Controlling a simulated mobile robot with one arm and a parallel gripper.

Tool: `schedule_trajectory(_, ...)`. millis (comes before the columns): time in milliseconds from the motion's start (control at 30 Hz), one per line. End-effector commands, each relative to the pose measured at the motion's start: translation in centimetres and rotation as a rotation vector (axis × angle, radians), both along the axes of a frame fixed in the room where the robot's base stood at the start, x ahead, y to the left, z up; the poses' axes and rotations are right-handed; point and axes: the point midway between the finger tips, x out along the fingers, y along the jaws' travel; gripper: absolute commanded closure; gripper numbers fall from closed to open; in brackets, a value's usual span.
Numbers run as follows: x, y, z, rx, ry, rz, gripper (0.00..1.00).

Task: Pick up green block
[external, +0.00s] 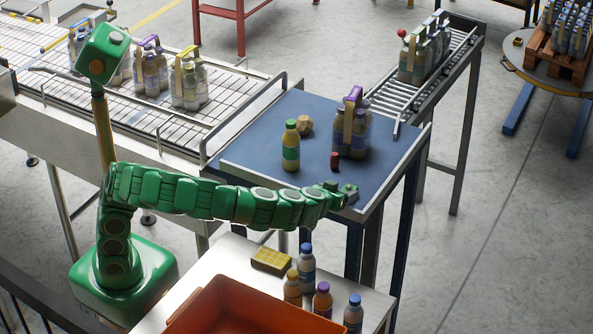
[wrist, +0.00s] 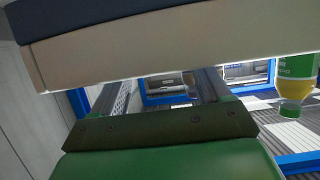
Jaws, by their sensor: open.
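I cannot make out a green block in either view. My gripper (external: 350,192) is at the front right edge of the blue-topped table (external: 245,150) in the external view. In the wrist view my gripper (wrist: 168,90) is open, with two fingers apart and nothing visible between them. A pale beam-like edge crosses in front of the fingers and hides part of them. A yellow bottle with a green cap and green label (external: 291,148) stands on the blue table; a similar bottle shows upside down in the wrist view (wrist: 297,85).
On the blue table are a tan faceted block (external: 304,125), a small dark red cylinder (external: 335,160) and a bottle pack with a purple handle (external: 352,128). An orange bin (external: 250,306), a yellow box (external: 271,260) and several bottles occupy the white table. Conveyors flank the blue table.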

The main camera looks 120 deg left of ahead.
Motion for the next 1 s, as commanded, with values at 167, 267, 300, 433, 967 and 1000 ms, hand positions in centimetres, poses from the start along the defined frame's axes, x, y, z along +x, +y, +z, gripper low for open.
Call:
schedule_trajectory(167, 0.1, 1.1, -0.3, 0.0, 0.001, 0.001, 0.23)
schedule_trajectory(267, 0.3, 2.2, -0.6, 0.0, 0.002, 0.001, 0.23)
schedule_trajectory(300, 0.4, 2.6, -0.8, 0.0, 0.001, 0.001, 0.23)
schedule_trajectory(433, 0.5, 4.2, -1.5, -0.001, 0.002, 0.001, 0.23)
schedule_trajectory(967, 0.5, 4.8, -1.6, 0.001, 0.001, 0.0, 0.57)
schedule_trajectory(1000, 0.5, 4.8, -1.6, 0.0, 0.001, 0.0, 0.63)
